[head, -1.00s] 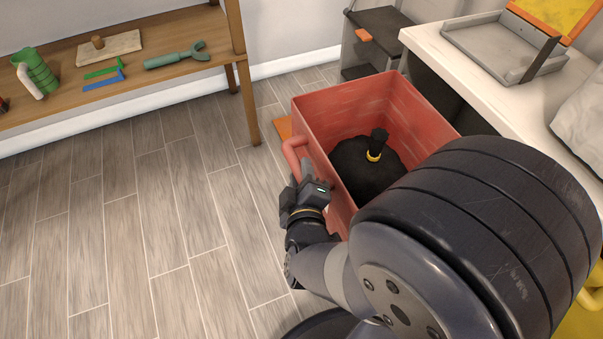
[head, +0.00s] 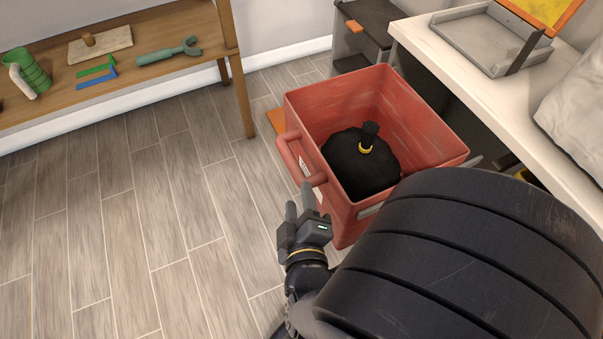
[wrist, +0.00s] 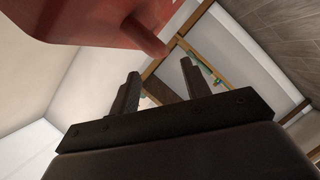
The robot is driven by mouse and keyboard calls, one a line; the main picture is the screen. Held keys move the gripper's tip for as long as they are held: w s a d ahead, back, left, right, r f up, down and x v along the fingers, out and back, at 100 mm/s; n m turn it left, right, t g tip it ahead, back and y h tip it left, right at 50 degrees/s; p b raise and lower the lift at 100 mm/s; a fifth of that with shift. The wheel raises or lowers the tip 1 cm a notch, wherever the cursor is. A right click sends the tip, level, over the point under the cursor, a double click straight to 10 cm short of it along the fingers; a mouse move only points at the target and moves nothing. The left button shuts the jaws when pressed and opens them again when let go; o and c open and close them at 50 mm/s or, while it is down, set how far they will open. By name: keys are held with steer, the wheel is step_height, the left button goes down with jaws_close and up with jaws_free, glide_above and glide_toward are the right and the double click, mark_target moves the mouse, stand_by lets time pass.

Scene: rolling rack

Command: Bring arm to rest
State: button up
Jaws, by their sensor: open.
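My gripper (head: 300,207) is open and empty in the head view. It is just in front of the red bin (head: 345,218), close below its handle (head: 292,160), and looks apart from it. My dark arm fills the lower right and hides part of the bin's near right side. In the wrist view my gripper (wrist: 158,88) shows two spread fingers with nothing between them. The red bin (wrist: 95,18) and its handle (wrist: 145,36) show above the fingers there.
A black tied bag (head: 360,165) lies in the bin. A wooden shelf (head: 190,85) with tools and a green mug (head: 33,72) stands at the left. A white counter (head: 470,85) with a grey tray (head: 485,42) is at the right. The floor (head: 130,220) at left is clear.

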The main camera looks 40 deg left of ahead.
mark_target(296, 169)
steer(key=shift+s+d+r, duration=0.15)
steer(key=shift+s+d, duration=0.3)
steer(key=shift+d, duration=0.05)
steer(key=b+x, duration=0.2)
steer(key=x, duration=0.7)
steer(key=shift+w+a+f+b, duration=0.2)
steer(key=shift+w+b, duration=0.1)
steer(key=shift+w+a, duration=0.35)
steer(key=shift+w, duration=0.05)
